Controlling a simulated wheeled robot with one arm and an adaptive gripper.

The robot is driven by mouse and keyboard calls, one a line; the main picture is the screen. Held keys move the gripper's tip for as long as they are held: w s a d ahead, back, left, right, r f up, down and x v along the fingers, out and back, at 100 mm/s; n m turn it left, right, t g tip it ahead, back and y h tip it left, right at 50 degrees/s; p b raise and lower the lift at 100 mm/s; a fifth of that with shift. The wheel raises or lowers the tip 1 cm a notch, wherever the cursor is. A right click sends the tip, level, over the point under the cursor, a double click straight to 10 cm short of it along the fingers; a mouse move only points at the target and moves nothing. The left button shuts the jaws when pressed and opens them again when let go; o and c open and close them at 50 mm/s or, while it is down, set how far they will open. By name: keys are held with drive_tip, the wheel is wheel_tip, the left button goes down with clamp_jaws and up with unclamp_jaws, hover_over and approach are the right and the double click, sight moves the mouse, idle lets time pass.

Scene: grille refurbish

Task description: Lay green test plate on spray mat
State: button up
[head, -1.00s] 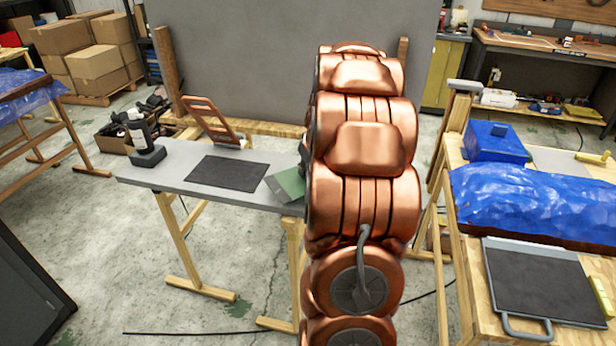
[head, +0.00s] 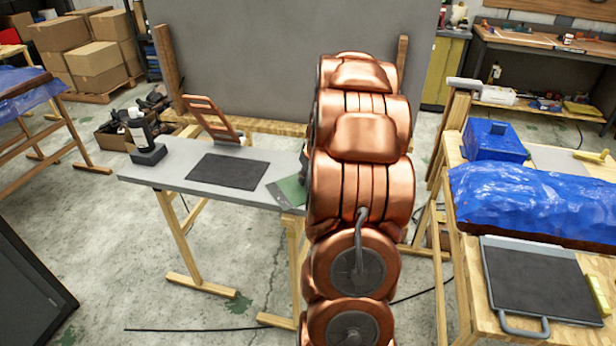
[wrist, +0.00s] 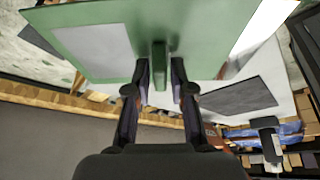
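The green test plate (head: 289,191) shows at the right end of the grey bench in the head view, partly hidden by my arm. It fills the top of the wrist view (wrist: 195,40), with a pale grey rectangle on its face. My gripper (wrist: 161,78) has its two fingers on either side of the plate's green tab and holds it. The fingers are hidden in the head view. The dark spray mat (head: 228,172) lies flat and bare on the bench, left of the plate. It also shows beyond the plate in the wrist view (wrist: 240,97).
On the bench (head: 180,183), a dark bottle in a holder (head: 143,138) stands at the left end and a copper-coloured grille (head: 212,118) leans at the back. A grey panel (head: 270,60) stands behind. A wooden table with blue sheeting (head: 530,195) is at right.

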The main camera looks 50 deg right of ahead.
drive_tip(key=shift+o, duration=1)
drive_tip(key=shift+r, duration=0.2)
drive_tip(key=b+v, duration=0.2)
drive_tip(key=v, duration=1)
